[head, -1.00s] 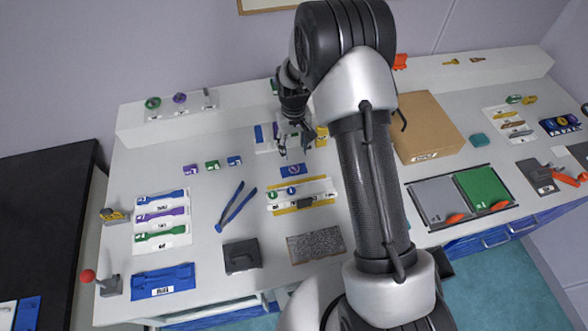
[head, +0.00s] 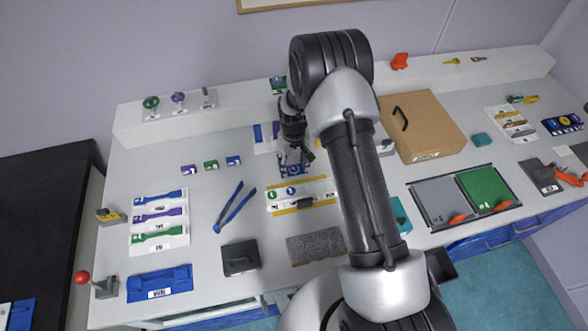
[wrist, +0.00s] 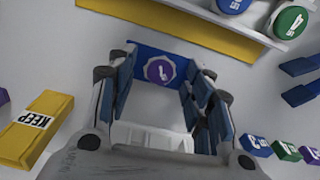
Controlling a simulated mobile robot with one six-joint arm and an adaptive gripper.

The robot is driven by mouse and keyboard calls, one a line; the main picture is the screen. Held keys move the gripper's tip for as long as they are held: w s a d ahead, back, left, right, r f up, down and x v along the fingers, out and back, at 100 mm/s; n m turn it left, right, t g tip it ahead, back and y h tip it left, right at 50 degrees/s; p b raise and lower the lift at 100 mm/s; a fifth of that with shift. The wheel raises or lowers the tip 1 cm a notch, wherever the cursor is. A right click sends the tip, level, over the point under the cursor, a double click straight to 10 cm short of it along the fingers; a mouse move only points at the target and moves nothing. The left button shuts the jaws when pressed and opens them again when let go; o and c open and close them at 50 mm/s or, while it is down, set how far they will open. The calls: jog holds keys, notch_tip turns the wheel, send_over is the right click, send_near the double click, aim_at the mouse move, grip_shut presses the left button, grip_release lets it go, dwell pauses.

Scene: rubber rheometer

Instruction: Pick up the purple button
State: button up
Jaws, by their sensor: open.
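The purple button (wrist: 159,69) is a round disc with a white mark. It lies on a small blue plate (wrist: 145,54), seen between my fingers in the wrist view. In the head view the blue plate (head: 293,171) is partly hidden under my gripper (head: 294,158). My gripper, also in the wrist view (wrist: 160,76), is open, with one finger on each side of the button. The fingers do not look closed on it. How high the fingertips are above the plate is hard to tell.
A white rack with a green button (wrist: 290,20) and a blue button (wrist: 235,4) is close in front. A yellow KEEP block (wrist: 35,128) lies beside my gripper. Small purple (head: 189,169), green (head: 211,165) and blue (head: 234,160) blocks stand to the left. Blue tongs (head: 235,208) lie nearby.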

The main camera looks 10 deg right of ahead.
aim_at(294, 168)
jog(key=shift+c, duration=0.4)
jog(key=c, duration=0.8)
notch_tip(294, 168, up, 20)
jog(key=p, duration=0.3)
